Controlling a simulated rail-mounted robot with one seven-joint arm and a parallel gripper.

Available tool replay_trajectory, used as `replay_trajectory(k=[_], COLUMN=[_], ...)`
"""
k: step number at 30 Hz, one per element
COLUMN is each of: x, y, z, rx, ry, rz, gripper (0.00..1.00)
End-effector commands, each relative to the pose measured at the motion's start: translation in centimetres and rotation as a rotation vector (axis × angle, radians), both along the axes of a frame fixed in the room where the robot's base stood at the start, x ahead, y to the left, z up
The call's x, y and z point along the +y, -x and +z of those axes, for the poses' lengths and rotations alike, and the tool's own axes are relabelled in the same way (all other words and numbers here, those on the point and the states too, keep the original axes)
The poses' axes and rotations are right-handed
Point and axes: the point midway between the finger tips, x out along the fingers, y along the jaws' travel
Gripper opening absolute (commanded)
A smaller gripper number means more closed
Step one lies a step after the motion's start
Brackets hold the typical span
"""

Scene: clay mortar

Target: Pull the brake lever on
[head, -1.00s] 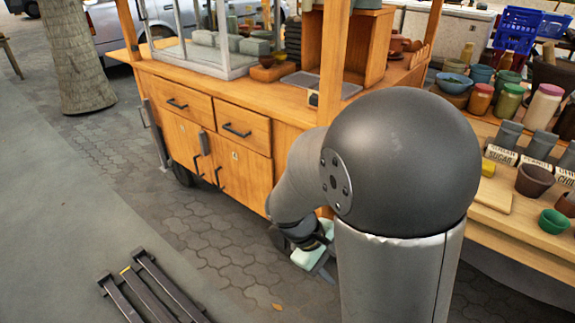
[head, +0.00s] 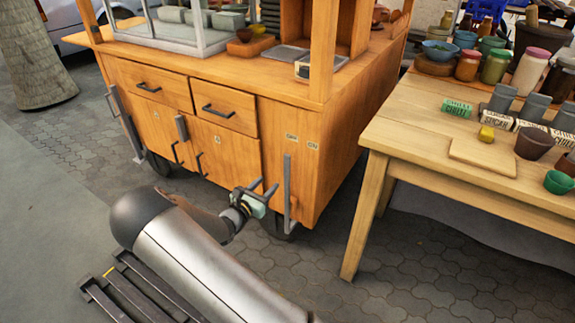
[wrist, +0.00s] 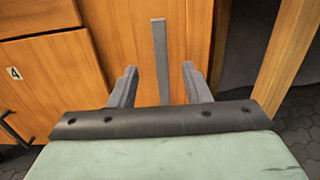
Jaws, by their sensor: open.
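The brake lever (head: 287,190) is an upright grey bar low at the right end of the wooden cart's front. Two small labels (head: 302,141), too small to read surely, sit above and right of it. My gripper (head: 263,188) is open just in front and left of the lever in the head view. In the wrist view the lever (wrist: 160,50) stands upright between the two open fingers of my gripper (wrist: 160,75), apart from both. Its top rises beyond the fingertips; its lower part is hidden behind the gripper body.
The cart (head: 230,150) has drawers and doors with dark handles. A wooden table (head: 400,130) with jars and bowls stands to the right, its leg (head: 362,215) near the cart. Dark slatted metal (head: 125,290) lies at lower left. Paving between cart and table is clear.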

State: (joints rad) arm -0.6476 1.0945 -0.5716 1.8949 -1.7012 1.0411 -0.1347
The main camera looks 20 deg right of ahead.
Motion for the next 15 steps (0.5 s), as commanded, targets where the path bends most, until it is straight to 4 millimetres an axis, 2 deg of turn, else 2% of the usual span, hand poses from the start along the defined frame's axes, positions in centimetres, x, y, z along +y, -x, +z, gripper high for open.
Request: replay_trajectory(k=[3,15], x=[-2.5,-9.3], y=[-1.5,-5.9], z=[-0.2,-0.2], rx=[-0.001,-0.002], ry=[0.0,-0.001], rz=[-0.004,-0.004], gripper=[0.44,0.44])
